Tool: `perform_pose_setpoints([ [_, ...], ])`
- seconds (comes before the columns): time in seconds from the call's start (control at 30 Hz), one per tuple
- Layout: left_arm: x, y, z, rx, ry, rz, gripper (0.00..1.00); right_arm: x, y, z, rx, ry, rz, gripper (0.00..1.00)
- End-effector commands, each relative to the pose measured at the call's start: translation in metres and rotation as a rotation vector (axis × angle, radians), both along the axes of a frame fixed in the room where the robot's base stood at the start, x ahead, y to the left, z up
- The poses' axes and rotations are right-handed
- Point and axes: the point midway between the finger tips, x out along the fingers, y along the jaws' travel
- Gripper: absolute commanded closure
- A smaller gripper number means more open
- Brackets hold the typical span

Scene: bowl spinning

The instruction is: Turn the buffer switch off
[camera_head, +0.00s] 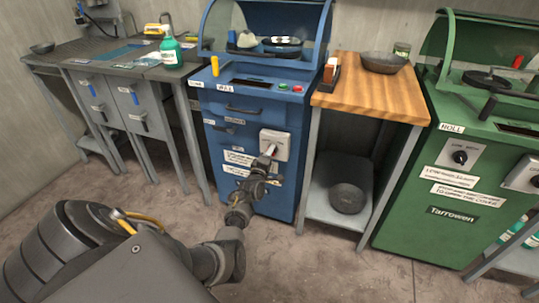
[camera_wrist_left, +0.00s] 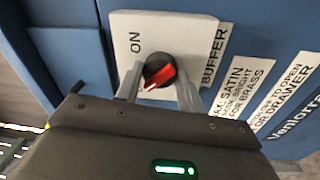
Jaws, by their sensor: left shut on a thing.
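The buffer switch is a red and black rotary knob (camera_wrist_left: 160,72) on a light grey plate marked ON and BUFFER. The plate (camera_head: 275,145) is on the front of the blue buffer machine (camera_head: 257,110). My left gripper (camera_head: 268,155) reaches the plate from below. In the left wrist view the two fingers of my left gripper (camera_wrist_left: 160,88) stand on either side of the knob and are shut on it. The knob's pale pointer line slants toward the lower left in that view. My right gripper is not in view.
A wooden-topped table (camera_head: 370,88) holding a dark bowl (camera_head: 383,62) stands right of the blue machine. A green machine (camera_head: 440,185) stands further right. A grey workbench with a green bottle (camera_head: 171,50) is at left. The floor in front is clear.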

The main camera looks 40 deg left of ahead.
Motion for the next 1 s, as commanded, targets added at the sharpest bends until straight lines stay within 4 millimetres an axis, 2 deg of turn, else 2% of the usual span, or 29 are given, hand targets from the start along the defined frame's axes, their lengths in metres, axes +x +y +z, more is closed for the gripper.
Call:
perform_pose_setpoints([
  [0.13,0.0,0.001,0.001,-0.001,-0.002,0.003,0.85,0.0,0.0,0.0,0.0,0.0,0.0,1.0],
  [0.17,0.0,0.001,0.001,-0.001,-0.002,0.003,0.61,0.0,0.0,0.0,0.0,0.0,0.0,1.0],
  [0.33,0.0,0.001,0.001,0.0,-0.001,0.001,0.4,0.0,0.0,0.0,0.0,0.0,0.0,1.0],
  [0.67,-0.003,-0.002,0.0,0.0,0.0,0.0,0.4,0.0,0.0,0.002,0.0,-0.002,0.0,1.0],
  [0.77,-0.014,-0.006,0.0,-0.001,0.002,-0.001,0.4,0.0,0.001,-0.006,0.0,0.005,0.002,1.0],
  [1.0,-0.06,-0.021,-0.004,0.0,0.002,0.0,0.4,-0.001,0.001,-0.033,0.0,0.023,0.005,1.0],
])
